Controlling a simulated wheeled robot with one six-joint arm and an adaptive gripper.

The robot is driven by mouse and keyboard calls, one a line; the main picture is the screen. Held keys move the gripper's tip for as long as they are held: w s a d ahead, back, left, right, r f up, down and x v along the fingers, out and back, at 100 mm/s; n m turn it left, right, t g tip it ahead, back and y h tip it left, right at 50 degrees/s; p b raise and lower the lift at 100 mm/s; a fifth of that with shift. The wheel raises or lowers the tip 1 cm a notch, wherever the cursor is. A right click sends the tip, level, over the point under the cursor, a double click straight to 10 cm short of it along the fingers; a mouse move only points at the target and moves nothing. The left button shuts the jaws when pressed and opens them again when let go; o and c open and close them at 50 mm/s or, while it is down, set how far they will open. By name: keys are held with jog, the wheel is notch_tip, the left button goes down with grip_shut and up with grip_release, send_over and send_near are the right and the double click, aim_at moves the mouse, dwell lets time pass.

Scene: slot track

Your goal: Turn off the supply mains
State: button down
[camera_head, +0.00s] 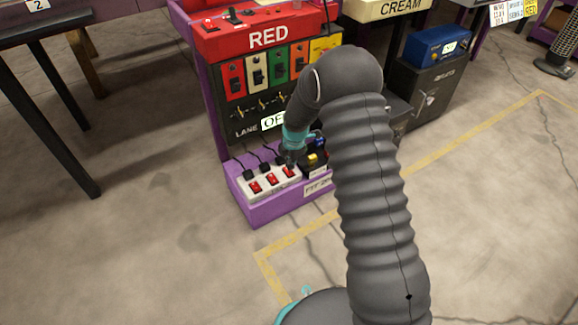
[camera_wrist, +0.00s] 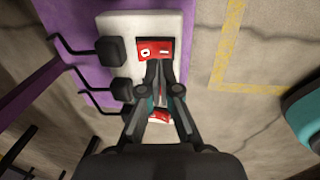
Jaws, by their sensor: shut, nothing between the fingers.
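A white power strip (camera_head: 243,190) with red rocker switches lies on the purple base of the RED stand. Its left rocker (camera_head: 255,187), middle rocker (camera_head: 272,179) and right rocker (camera_head: 289,171) show in the head view. My gripper (camera_head: 290,162) is shut and empty, pointing down over the strip's right end. In the wrist view my closed fingertips (camera_wrist: 157,64) are at the lower edge of a red rocker (camera_wrist: 141,50) marked with a circle and a dash. I cannot tell whether they touch it. Another red rocker (camera_wrist: 160,116) is partly hidden behind my fingers. No supply mains label is readable.
Black plugs (camera_wrist: 110,51) with cables line the strip's left side in the wrist view. A black box with a yellow switch (camera_head: 314,158) stands right of the strip. The upright RED panel (camera_head: 268,39) rises behind. Open floor (camera_head: 190,240) lies in front.

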notch_tip(320, 180, up, 11)
jog(key=s+d, duration=0.1)
jog(key=s, duration=0.1)
jog(key=shift+d+p, duration=0.15)
jog(key=shift+p, duration=0.3)
jog(key=shift+w+f, duration=0.1)
jog(key=shift+w+r+t+b, duration=0.25)
jog(key=shift+w+t+b, duration=0.05)
jog(key=shift+w+b, duration=0.3)
jog(key=f, duration=0.4)
jog(key=w+a+f+b, duration=0.1)
jog(key=f, duration=0.4)
jog(key=w+f, duration=0.1)
jog(key=f, duration=0.3)
jog(key=shift+w+a+f, duration=0.25)
jog(key=shift+a+f, duration=0.15)
jog(key=shift+d, duration=0.1)
